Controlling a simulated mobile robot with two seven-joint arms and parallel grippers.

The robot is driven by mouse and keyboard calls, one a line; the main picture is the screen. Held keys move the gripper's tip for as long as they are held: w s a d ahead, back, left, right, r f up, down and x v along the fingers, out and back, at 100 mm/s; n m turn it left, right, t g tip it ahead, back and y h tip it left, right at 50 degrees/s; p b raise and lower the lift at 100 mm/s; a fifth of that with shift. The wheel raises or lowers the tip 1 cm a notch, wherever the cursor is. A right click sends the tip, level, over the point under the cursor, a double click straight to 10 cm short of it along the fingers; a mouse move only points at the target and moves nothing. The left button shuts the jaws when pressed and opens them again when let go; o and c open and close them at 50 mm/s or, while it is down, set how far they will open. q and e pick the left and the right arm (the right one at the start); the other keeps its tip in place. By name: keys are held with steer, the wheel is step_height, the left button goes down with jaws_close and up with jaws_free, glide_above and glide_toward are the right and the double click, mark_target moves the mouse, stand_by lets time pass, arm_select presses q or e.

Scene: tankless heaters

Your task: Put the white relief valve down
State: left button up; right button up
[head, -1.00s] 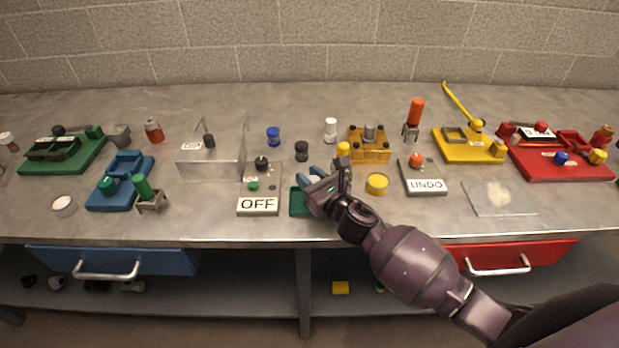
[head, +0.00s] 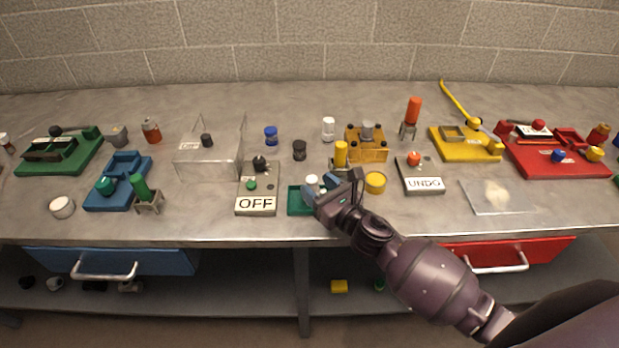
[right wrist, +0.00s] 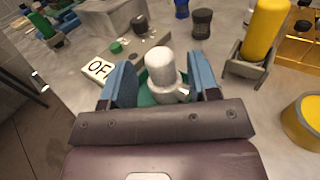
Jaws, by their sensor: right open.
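The white relief valve (head: 312,181) stands upright on the small green tray (head: 294,204) at the front middle of the bench. In the right wrist view the valve (right wrist: 162,70), with its small side outlet, stands between the blue fingers of my right gripper (right wrist: 164,80). The fingers are open, with a gap showing on each side of the valve. In the head view the right gripper (head: 325,192) hides part of the tray. My left gripper is not in view.
The OFF panel (head: 256,205) lies just left of the tray. A yellow cylinder in a grey stand (head: 341,154) and a yellow round cap (head: 375,182) are close on the right. A clear box (head: 208,165) stands farther left.

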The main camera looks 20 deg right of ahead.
steer(key=v, duration=0.7)
steer(key=shift+s+d, duration=0.1)
steer(key=shift+s, duration=0.15)
steer(key=shift+r, duration=0.1)
